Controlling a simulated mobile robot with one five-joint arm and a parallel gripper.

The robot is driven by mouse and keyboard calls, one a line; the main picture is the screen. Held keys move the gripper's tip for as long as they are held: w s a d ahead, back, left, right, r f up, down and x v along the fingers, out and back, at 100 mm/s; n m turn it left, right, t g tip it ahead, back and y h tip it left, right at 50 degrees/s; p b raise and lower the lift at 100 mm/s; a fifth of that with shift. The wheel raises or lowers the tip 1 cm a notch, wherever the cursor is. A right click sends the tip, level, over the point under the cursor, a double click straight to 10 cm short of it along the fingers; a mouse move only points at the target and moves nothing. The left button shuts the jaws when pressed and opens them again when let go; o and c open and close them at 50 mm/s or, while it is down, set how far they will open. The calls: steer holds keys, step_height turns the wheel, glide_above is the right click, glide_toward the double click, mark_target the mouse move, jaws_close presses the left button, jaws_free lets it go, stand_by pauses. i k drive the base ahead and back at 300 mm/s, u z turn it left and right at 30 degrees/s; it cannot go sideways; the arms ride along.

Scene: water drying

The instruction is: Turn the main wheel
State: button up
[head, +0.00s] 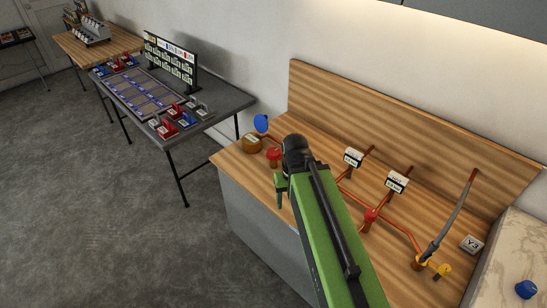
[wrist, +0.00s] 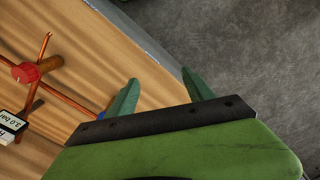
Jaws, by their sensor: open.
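A round blue wheel (head: 261,123) stands upright at the far left of the pipework on the wooden bench. A red valve wheel (head: 273,155) sits near it, and a second red wheel (head: 370,215) is on a copper pipe further right. A yellow handle (head: 444,269) is at the right end. No label shows which wheel is the main one. My gripper (head: 280,190) is over the bench's front edge, partly hidden by my arm. In the wrist view my gripper (wrist: 160,76) is open and empty. A red wheel (wrist: 25,72) lies off to its left.
Two gauges (head: 354,157) (head: 397,181) stand on the copper pipes. A grey hose (head: 455,218) rises at the right, beside a Y3 sign (head: 472,244). The wooden backboard (head: 400,120) closes the bench's rear. A dark table (head: 215,101) stands left; floor between is clear.

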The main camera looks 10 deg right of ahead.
mark_target(274, 153)
steer(key=z, duration=0.05)
steer(key=k, duration=1.35)
steer(key=u, duration=0.45)
steer(key=i, duration=1.85)
steer(key=z, duration=0.7)
